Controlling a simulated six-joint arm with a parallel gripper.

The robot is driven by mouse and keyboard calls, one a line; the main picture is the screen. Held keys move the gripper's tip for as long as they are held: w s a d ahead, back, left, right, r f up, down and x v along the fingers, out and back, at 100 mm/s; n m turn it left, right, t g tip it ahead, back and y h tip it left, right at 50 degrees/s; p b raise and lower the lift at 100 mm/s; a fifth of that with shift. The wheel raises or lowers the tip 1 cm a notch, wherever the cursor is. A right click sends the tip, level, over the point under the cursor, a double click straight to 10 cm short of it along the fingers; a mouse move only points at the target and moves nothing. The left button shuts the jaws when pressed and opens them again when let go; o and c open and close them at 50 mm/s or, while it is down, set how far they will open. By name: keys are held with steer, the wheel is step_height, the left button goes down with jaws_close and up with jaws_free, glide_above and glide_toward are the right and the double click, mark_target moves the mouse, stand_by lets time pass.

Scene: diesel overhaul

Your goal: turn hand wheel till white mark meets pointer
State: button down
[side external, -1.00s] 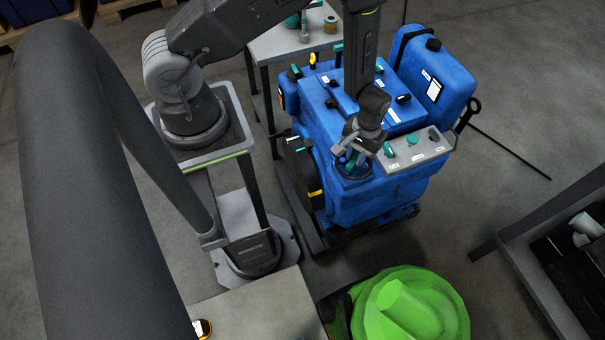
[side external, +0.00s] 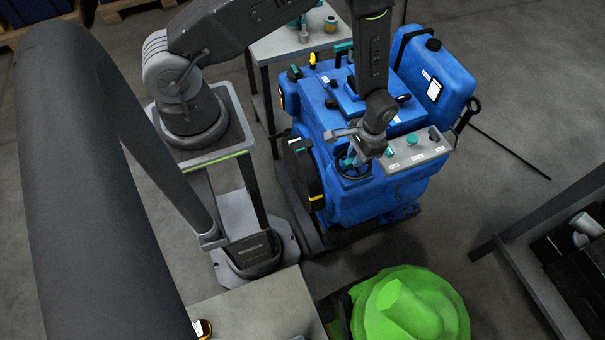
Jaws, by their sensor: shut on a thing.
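The hand wheel (side external: 354,177) is a small dark spoked ring on the near face of the blue engine (side external: 352,206). My gripper (side external: 352,161) reaches down to it and is shut on the wheel's teal knob (side external: 347,163), at the wheel's upper left part; the fingers partly cover the knob. A large dark disc (side external: 306,172) stands at the engine's left side, with a yellow piece (side external: 316,198) at its lower edge. A small pale mark shows near its upper edge, too small to tell whether it is the white mark or the pointer.
A grey control box (side external: 416,152) with teal knobs sits just right of my gripper. A blue tank (side external: 434,75) stands behind. A bright green object (side external: 408,305) lies in front, and a grey table (side external: 291,45) stands at the back.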

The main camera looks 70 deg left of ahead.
steer(key=m, duration=0.4)
steer(key=shift+d+m+y, duration=0.15)
steer(key=shift+m+y, duration=0.25)
steer(key=shift+m, duration=0.3)
steer(key=m, duration=0.3)
steer(key=shift+s+d+y, duration=0.1)
steer(key=shift+s+y, duration=0.05)
steer(key=shift+y, duration=0.25)
steer(key=shift+m+t, duration=0.4)
steer(key=shift+m, duration=0.9)
